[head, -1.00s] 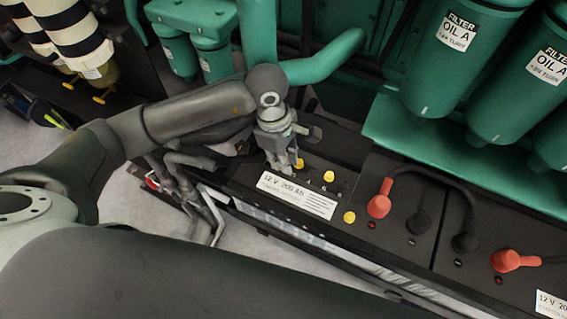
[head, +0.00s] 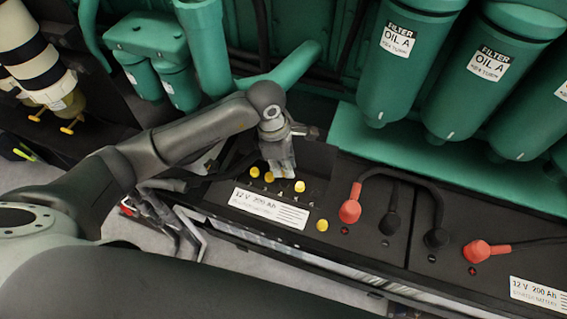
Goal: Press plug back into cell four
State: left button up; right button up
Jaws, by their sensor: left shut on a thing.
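The battery (head: 335,195) has a dark top with a row of yellow plugs: two close together (head: 254,172) (head: 268,177) to the left of my left fingertips, and one (head: 300,186) just right of them. Another yellow plug (head: 321,225) sits off the row, nearer the front edge, by the right end of the white label (head: 270,208). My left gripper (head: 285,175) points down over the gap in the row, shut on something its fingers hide. I cannot tell whether the fingertips touch the battery. The cell marks are too small to read. My right gripper is not in view.
A red terminal cap (head: 350,205) and black cables (head: 392,218) stand right of the plugs. A second battery (head: 460,280) adjoins on the right. Green oil filters (head: 398,60) and a green ledge (head: 440,165) overhang behind. A green pipe (head: 285,70) passes behind my left wrist.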

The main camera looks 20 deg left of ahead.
aim_at(283, 183)
pick_arm(q)
jog(key=shift+f+b, duration=0.85)
jog(key=shift+f, duration=0.75)
jog(key=shift+f+b, duration=0.75)
jog(key=shift+f, duration=0.1)
jog(key=shift+f+b, duration=0.15)
jog(key=shift+b, duration=0.15)
jog(key=o, duration=0.9)
